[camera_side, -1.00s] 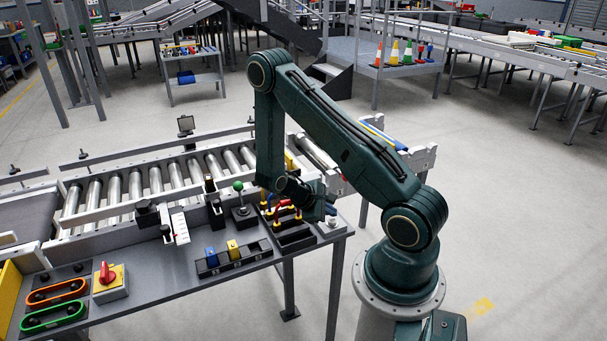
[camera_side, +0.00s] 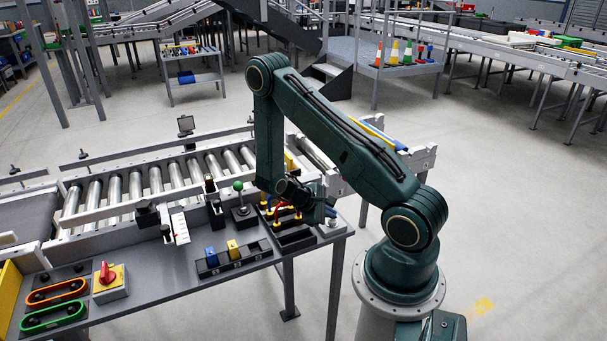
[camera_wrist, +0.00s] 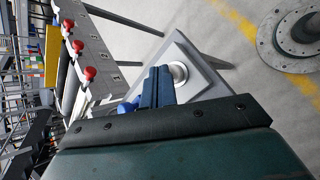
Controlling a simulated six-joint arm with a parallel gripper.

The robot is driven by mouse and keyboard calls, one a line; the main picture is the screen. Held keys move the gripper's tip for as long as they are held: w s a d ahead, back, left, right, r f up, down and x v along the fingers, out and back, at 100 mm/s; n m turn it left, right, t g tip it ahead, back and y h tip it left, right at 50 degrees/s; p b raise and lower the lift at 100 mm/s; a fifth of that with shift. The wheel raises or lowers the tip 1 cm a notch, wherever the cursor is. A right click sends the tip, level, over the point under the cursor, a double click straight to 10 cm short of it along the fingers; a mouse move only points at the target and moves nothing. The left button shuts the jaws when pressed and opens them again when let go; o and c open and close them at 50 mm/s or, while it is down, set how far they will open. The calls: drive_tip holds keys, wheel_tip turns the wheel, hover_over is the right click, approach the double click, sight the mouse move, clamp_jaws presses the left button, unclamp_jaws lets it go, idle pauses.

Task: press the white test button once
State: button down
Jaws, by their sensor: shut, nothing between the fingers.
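The white test button (camera_side: 332,222) is a small round cap at the right end of the grey bench top. In the wrist view it is a pale round knob (camera_wrist: 180,72) on a grey plate, just right of my fingertips. My gripper (camera_side: 329,210) is shut and empty, just above and beside the button in the side view. Its two dark fingers (camera_wrist: 158,72) lie together in the wrist view and partly overlap the button's left edge. I cannot tell whether they touch it.
Yellow and red handled parts (camera_side: 280,212) stand on a black block left of my gripper. A green-knobbed lever (camera_side: 239,188), a black tray with blue and yellow pieces (camera_side: 232,259) and a red rotary switch (camera_side: 107,272) are farther left. A roller conveyor (camera_side: 155,180) runs behind.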

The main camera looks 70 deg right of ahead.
sight(329, 222)
drive_tip(key=shift+f, duration=0.8)
idle(1.0)
drive_tip(key=shift+r, duration=0.15)
idle(0.3)
drive_tip(key=shift+r, duration=1.25)
drive_tip(key=shift+r, duration=2.35)
drive_tip(key=shift+w+r, duration=0.1)
